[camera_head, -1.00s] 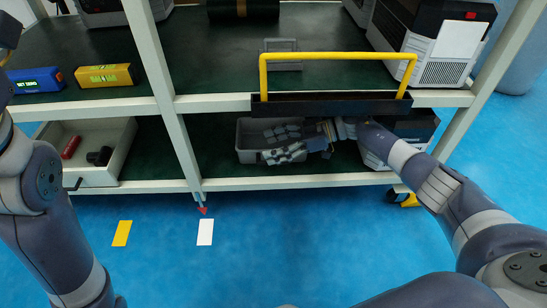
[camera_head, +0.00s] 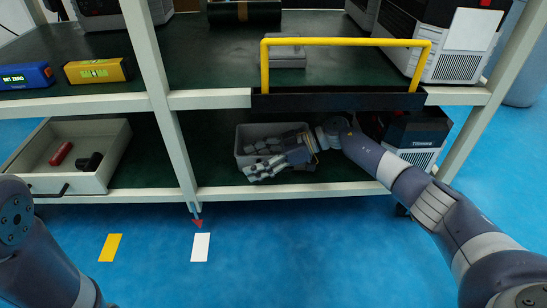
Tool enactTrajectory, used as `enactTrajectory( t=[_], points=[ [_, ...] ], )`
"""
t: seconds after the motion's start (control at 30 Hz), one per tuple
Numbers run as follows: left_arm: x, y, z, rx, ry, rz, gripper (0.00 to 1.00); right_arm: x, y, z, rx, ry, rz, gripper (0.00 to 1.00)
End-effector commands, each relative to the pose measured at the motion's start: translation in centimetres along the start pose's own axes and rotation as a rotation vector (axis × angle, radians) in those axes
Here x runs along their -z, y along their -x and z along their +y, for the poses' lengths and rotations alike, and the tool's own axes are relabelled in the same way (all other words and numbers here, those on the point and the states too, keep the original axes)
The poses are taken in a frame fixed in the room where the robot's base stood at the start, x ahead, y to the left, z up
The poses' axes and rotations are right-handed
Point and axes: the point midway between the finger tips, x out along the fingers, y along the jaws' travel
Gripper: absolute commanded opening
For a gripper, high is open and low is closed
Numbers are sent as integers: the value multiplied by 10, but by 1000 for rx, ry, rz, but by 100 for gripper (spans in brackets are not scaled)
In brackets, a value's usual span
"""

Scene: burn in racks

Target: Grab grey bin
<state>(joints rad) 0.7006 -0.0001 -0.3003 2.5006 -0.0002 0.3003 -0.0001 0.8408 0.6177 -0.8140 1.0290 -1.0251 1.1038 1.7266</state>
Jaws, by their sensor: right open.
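The grey bin (camera_head: 243,144) stands on the lower shelf, in the middle bay under the yellow handle. Several grey pieces show inside it. My right gripper (camera_head: 262,171) is at the bin's front right, its fingers apart and over or in front of the near rim. Whether it touches the bin I cannot tell. The gripper hides the bin's right and front parts. My left arm shows at the lower left edge; its gripper is out of the frame.
A yellow handle (camera_head: 346,42) on a black bar rises at the upper shelf's front edge. A white open drawer (camera_head: 95,182) with a red and a black item is at left. A black-and-white unit (camera_head: 416,138) stands right of my right forearm.

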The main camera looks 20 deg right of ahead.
Motion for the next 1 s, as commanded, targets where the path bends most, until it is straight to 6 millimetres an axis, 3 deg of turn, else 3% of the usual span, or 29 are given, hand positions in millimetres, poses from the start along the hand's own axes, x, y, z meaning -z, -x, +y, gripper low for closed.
enactTrajectory(
  t=[0.33, 0.57, 1.0],
  points=[
    [1, 3, 1, -1, 0, 0, 40, 1, -5, 0, -2, 0, -1, 64],
    [1, 3, 1, -1, 0, 0, 40, 0, -5, 0, -1, 0, -1, 12],
    [1, 3, 1, 0, 0, -1, 40, 0, -5, 0, 0, -1, 0, 10]
  ],
)
